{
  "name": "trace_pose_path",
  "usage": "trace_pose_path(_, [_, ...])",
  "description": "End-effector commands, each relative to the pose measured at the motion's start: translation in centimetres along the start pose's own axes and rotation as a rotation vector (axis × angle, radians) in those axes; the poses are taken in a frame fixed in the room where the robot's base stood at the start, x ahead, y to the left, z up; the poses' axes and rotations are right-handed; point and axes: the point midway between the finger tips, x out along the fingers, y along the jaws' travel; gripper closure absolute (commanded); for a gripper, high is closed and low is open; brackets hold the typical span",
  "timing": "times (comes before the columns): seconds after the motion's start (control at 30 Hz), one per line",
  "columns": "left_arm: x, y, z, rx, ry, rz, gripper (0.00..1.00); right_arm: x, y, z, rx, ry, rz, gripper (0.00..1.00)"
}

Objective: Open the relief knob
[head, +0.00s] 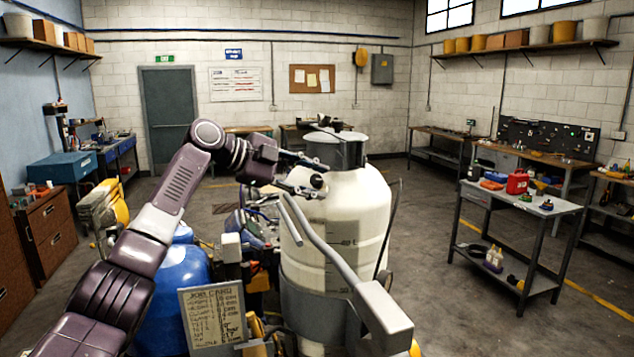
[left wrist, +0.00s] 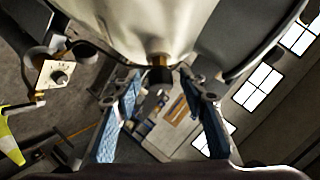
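The white tank (head: 345,215) with a grey lid stands in the middle of the head view. A small round black knob (head: 316,181), which looks like the relief knob, sits on its upper left side. In the left wrist view a dark knob on a brass fitting (left wrist: 160,70) sticks out from the tank wall. My left gripper (head: 316,176) reaches in from the left at the knob. In the left wrist view its two blue-padded fingers (left wrist: 160,82) are spread, with the knob between or just beyond the tips; contact cannot be told. My right gripper is not in view.
A grey bent handlebar (head: 325,245) rises in front of the tank. A blue container (head: 175,290) and a job card (head: 213,315) are at lower left. A small panel with a round dial (left wrist: 58,77) shows in the left wrist view. A grey cart (head: 520,215) stands right, beyond open floor.

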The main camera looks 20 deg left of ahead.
Motion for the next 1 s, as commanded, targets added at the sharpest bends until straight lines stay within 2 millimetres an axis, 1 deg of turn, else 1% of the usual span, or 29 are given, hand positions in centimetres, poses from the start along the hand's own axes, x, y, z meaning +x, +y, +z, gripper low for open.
trace_pose_path(0.17, [-3.1,0.0,0.1,0.0,-0.002,-0.003,0.61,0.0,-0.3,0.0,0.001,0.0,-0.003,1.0])
trace_pose_path(0.3, [-6.2,-0.1,0.2,0.0,-0.003,-0.003,0.61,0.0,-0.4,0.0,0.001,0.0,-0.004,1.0])
trace_pose_path(0.4, [-8.2,0.0,0.2,0.0,-0.003,-0.002,0.61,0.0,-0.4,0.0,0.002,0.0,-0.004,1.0])
trace_pose_path(0.5, [-9.7,0.0,0.2,0.0,-0.003,0.0,0.61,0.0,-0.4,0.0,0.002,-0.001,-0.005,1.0])
trace_pose_path(0.6, [-10.8,0.0,0.2,-0.001,-0.002,0.0,0.61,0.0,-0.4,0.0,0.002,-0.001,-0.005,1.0])
trace_pose_path(0.7, [-11.2,0.0,0.1,0.0,-0.001,0.001,0.61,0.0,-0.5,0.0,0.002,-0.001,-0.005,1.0])
trace_pose_path(1.0, [-11.4,0.0,0.1,-0.001,-0.001,0.001,0.61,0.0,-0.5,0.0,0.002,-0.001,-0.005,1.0])
